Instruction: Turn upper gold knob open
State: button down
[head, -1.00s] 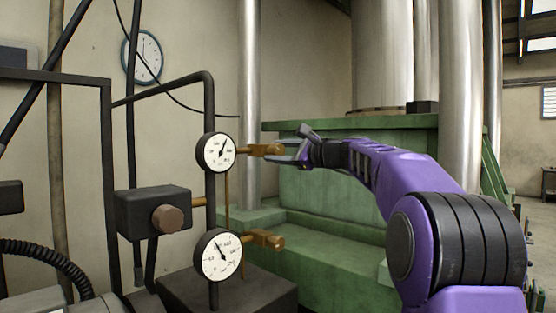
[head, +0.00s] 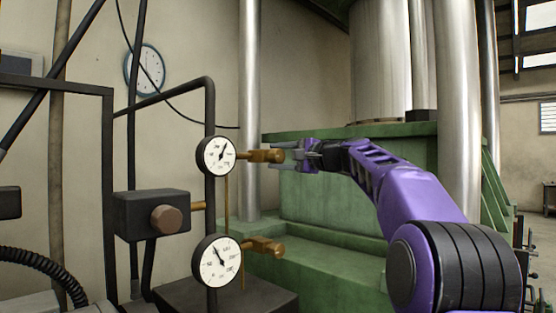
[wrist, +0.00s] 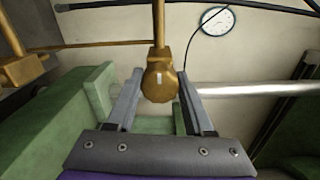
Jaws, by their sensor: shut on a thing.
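The upper gold knob (head: 274,156) sits at the right end of a short brass stem beside the upper white gauge (head: 216,155). My gripper (head: 284,155) is at the knob, coming from the right. In the wrist view the faceted knob (wrist: 160,84) is between my two grey fingers, with a small pale mark on its face. My gripper is shut on the upper gold knob. The knob's far side is hidden.
The lower gold knob (head: 269,248) is beside the lower gauge (head: 218,260); a gold knob also shows at the wrist view's left (wrist: 22,70). A black box with a brown knob (head: 165,219) is left. Green machinery (head: 330,205) stands behind.

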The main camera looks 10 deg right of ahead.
dwell(0.4)
jog(key=shift+c, duration=1.4)
grip_release()
jog(key=v, duration=1.7)
jog(key=shift+s+d+b, duration=0.15)
jog(key=shift+s+b, duration=0.05)
jog(key=shift+b, duration=0.2)
